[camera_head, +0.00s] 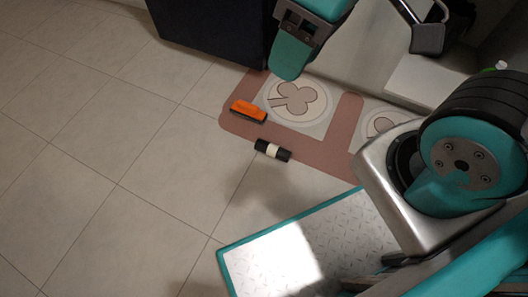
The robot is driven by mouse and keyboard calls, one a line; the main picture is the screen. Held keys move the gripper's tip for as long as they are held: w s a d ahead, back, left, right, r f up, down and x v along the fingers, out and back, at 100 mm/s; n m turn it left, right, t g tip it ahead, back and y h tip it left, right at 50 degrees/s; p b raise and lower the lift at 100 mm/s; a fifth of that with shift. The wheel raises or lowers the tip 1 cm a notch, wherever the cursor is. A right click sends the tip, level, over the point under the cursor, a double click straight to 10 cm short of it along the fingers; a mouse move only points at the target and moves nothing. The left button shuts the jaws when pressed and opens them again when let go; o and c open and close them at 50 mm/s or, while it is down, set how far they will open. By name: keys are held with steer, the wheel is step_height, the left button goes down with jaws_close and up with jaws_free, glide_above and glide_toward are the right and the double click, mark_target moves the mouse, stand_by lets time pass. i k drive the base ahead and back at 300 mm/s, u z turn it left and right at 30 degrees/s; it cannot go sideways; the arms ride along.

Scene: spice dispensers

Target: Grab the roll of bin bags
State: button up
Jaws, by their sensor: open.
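The roll of bin bags (272,151) is a small black cylinder with a pale band round its middle. It lies on the tiled floor at the front edge of the reddish-brown mat, tilted slightly down to the right. My gripper (292,56), a teal end with a dark grey mount, reaches in from the top edge. It shows above and beyond the roll in the picture, apart from it. Its jaws are open, with nothing seen in them; part of it is cut off by the frame.
An orange and black object, seemingly a brush (249,111), lies on the mat (345,118) just beyond the roll. A dark cabinet (210,32) stands at the top. A pale block (430,88) is at upper right. Tiled floor (100,150) at left is clear.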

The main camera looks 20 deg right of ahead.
mark_target(276, 151)
steer(key=u, duration=1.7)
steer(key=i, duration=1.5)
steer(key=z, duration=3.35)
